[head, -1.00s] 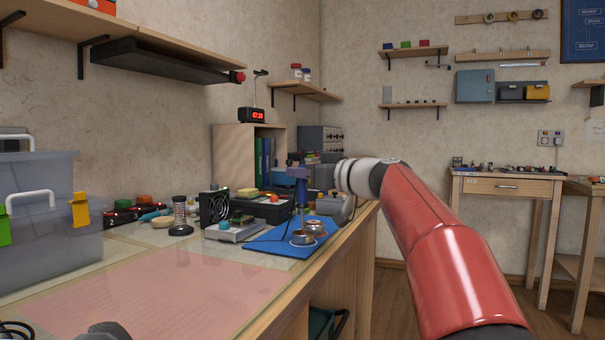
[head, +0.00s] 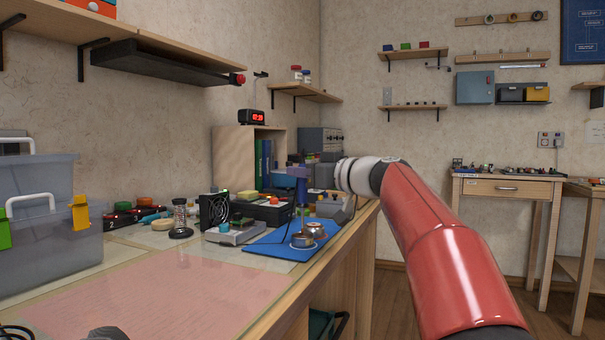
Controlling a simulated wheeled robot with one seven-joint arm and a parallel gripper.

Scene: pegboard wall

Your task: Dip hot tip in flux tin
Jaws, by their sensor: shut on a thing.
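A soldering iron with a blue handle (head: 301,190) hangs roughly upright, tip down, over the blue mat (head: 262,247). My gripper (head: 299,173) is small and partly hidden at the end of my red arm; it is shut around the top of the handle. Two small round metal tins stand on the mat, a front one (head: 302,241) and one behind it to the right (head: 316,229). The iron's lower end is just above or at the front tin; I cannot tell whether the tip touches what is inside. I cannot tell which tin holds flux.
A grey device with a green board (head: 233,233) and a black fan (head: 218,208) stand left of the mat. A grey soldering station or stand (head: 335,206) is close behind at right. The bench edge runs along the right.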

